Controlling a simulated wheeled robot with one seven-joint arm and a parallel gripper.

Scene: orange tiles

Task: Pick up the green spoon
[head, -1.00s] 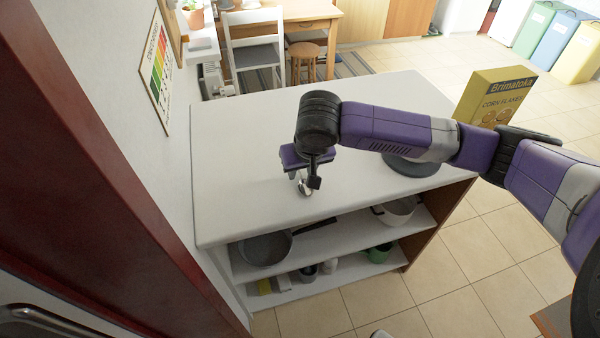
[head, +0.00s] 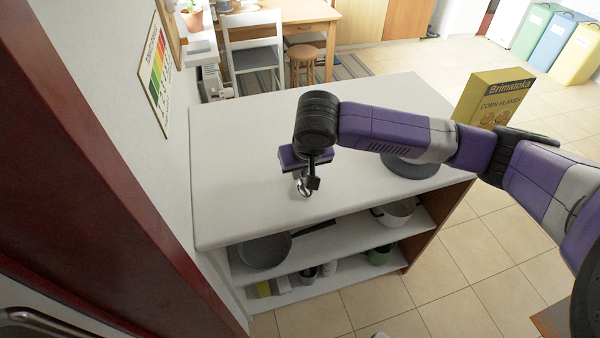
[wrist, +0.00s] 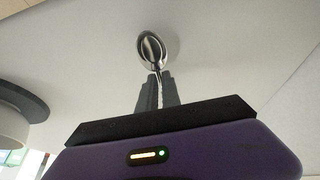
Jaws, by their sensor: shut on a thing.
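A metallic spoon (wrist: 152,50) shows its shiny bowl in the wrist view, just beyond my fingertips. It looks silver; I see no green on it. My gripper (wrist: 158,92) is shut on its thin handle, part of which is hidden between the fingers. In the head view my gripper (head: 309,186) points down over the white countertop (head: 245,190), left of its middle. The spoon's shiny bowl (head: 305,191) shows small beside the fingertips. I cannot tell whether the spoon still touches the counter.
A grey round object (head: 410,168) stands on the counter under my arm. A yellow cereal box (head: 492,97) is at the right. Shelves below hold a pan (head: 264,251), a pot (head: 396,213) and a green mug (head: 379,254). A wall borders the left; the counter's front left is clear.

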